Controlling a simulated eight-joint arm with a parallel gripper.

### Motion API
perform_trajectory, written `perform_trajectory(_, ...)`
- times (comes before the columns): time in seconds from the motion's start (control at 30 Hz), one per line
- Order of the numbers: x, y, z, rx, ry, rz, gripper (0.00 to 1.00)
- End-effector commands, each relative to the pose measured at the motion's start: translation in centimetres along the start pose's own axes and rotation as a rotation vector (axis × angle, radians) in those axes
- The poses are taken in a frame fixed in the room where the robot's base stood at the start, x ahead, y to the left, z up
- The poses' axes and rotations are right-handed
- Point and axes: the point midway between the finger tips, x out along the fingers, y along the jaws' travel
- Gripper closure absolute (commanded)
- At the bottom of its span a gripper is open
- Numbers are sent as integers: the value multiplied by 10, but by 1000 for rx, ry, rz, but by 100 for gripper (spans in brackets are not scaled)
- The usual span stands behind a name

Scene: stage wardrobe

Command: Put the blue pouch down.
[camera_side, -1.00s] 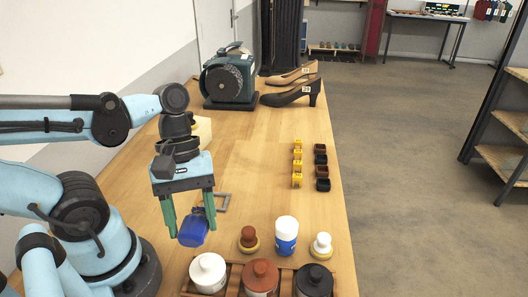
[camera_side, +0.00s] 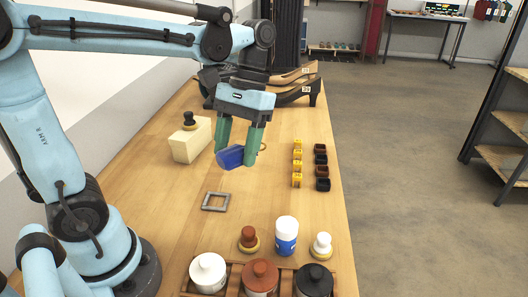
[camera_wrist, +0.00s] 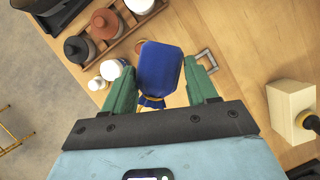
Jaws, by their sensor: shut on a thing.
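The blue pouch (camera_side: 230,157) is held between the green fingers of my gripper (camera_side: 238,150), above the wooden table (camera_side: 290,210). In the wrist view the pouch (camera_wrist: 160,66) shows between the two fingers (camera_wrist: 162,80), with a gold tie at its neck. My gripper is shut on it. From the side, the right finger hides part of the pouch. A small grey rectangular frame (camera_side: 216,201) lies flat on the table, nearer the front than the pouch; it also shows in the wrist view (camera_wrist: 206,60).
A cream block (camera_side: 192,142) with a dark-knobbed brush (camera_side: 189,121) on it stands left of the pouch. Yellow (camera_side: 297,164) and dark (camera_side: 321,170) small blocks line the right. Jars in a wooden rack (camera_side: 231,279) and a white-blue bottle (camera_side: 285,236) stand in front.

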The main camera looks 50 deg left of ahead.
Motion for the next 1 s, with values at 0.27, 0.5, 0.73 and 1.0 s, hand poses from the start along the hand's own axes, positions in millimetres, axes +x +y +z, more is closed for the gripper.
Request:
perform_trajectory(0.27,-22,4,-47,252,0,-105,76)
perform_trajectory(0.5,-23,5,-63,339,11,-132,76)
perform_trajectory(0.73,3,24,-97,456,195,-46,76)
perform_trajectory(1.0,12,42,-147,663,642,253,76)
